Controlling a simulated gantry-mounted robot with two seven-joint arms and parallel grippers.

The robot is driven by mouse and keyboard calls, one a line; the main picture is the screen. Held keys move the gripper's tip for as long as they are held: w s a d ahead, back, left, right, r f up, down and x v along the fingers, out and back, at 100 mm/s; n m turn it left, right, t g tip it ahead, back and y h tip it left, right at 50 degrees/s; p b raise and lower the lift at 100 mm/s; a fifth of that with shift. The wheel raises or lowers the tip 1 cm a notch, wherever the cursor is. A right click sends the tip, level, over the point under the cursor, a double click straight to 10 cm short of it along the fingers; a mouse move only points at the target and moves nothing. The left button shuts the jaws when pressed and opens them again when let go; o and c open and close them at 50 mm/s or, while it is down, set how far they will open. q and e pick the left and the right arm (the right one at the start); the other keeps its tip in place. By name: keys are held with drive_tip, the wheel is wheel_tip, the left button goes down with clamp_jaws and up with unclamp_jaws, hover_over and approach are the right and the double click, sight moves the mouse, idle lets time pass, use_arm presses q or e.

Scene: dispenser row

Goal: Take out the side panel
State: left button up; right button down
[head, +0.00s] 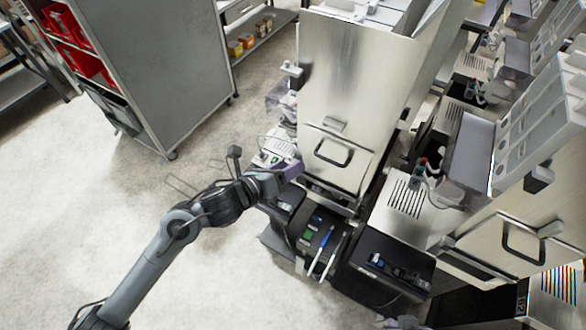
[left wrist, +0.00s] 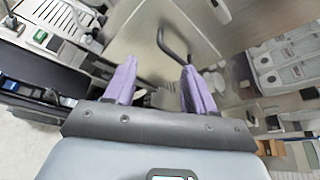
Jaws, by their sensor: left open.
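The side panel (head: 355,85) is a tall brushed-steel sheet upright on the front of the dispenser in the middle of the head view. A black loop handle (head: 333,153) sits near its lower end. My left gripper (head: 293,171) is left of the handle and apart from it in the head view. In the left wrist view its two purple fingers (left wrist: 159,80) are spread with nothing between them. The handle (left wrist: 174,46) shows there beyond the fingertips, in front of the steel panel (left wrist: 125,28). My right gripper is not in view.
A black base unit (head: 318,237) with blue and white tools is below the panel. Another dispenser with a handled steel panel (head: 545,215) stands at the right. A grey cabinet (head: 160,65) with red bins is at upper left. The floor at left is clear.

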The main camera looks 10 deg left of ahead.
sight(316, 151)
use_arm(q)
drive_tip(key=x, duration=0.3)
drive_tip(key=p+x, duration=0.1)
drive_tip(key=x, duration=0.5)
drive_tip(key=shift+w+d+r+p, duration=0.25)
drive_tip(key=shift+d+p, duration=0.05)
drive_tip(key=shift+p, duration=0.1)
drive_tip(key=shift+w+d+f, duration=0.3)
drive_tip(key=shift+w, duration=0.15)
clamp_jaws()
drive_tip(key=shift+r+p, duration=0.35)
drive_tip(key=shift+r, duration=0.1)
